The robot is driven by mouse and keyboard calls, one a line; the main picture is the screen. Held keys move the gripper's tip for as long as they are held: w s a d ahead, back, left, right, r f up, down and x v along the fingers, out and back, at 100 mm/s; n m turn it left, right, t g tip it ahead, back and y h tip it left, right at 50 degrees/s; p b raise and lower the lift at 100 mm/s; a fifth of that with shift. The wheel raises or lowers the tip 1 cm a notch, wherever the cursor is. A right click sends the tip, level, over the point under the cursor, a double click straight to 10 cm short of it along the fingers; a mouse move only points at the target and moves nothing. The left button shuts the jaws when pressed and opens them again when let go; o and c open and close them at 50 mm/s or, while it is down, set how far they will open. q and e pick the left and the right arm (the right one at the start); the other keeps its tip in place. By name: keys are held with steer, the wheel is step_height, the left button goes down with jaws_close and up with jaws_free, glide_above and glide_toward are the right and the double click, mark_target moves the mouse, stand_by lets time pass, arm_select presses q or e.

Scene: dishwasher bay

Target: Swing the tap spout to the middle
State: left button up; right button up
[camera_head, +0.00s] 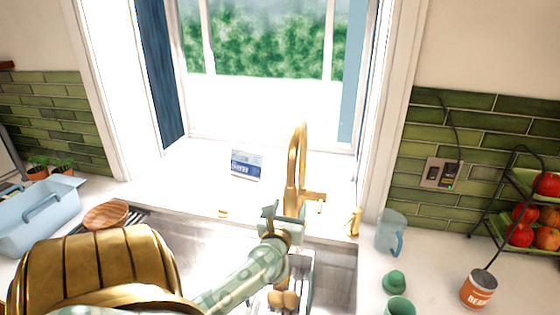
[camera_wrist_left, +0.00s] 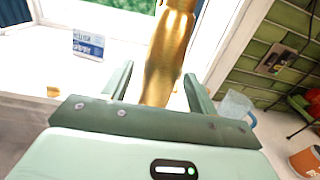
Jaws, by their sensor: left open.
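The brass tap (camera_head: 296,165) stands behind the sink in the head view, with a tall curved spout and a small side lever (camera_head: 316,196). My left gripper (camera_head: 284,216) is in front of the tap's lower body. In the left wrist view the gripper (camera_wrist_left: 155,85) is open, with the brass tap (camera_wrist_left: 166,55) rising between its two green fingers. I cannot tell whether either finger touches it. The spout's tip is hidden behind the gripper and arm or out of view. My right gripper is not in view.
The sink (camera_head: 335,268) holds a rack with brown items. A blue jug (camera_head: 391,232), green cups (camera_head: 399,306), an orange can (camera_head: 478,289) and a fruit stand (camera_head: 520,205) are at right. A blue caddy (camera_head: 45,215) and wooden bowl (camera_head: 105,215) are at left.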

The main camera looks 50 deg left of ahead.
arm_select(q)
steer(key=b+v, duration=0.1)
steer(key=v, duration=1.2)
steer(key=shift+a+r, duration=0.1)
